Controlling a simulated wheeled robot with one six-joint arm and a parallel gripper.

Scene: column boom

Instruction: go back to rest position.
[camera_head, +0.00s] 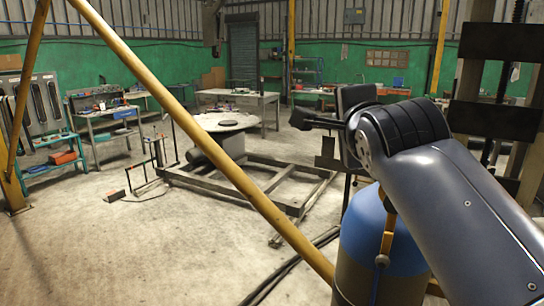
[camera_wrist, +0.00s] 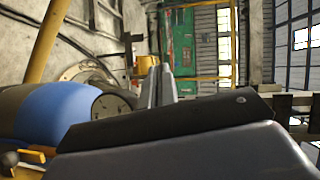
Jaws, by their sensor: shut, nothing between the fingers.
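My gripper (camera_head: 300,118) shows in the head view as a small dark shape at the end of my arm, pointing left. My arm's grey link and black ribbed joint reach up from the lower right. In the wrist view my gripper (camera_wrist: 158,72) shows as two grey fingers close together at mid-picture, shut, with nothing seen between them. The gripper is up in the air, apart from anything around it. A dark plate and part of my grey arm fill the bottom of the wrist view.
A blue cylinder (camera_head: 385,235) stands just below my arm; it also shows in the wrist view (camera_wrist: 62,112). A yellow diagonal pole (camera_head: 195,125) crosses the head view. A metal floor frame (camera_head: 235,190) lies beyond. Workbenches (camera_head: 268,98) line the walls.

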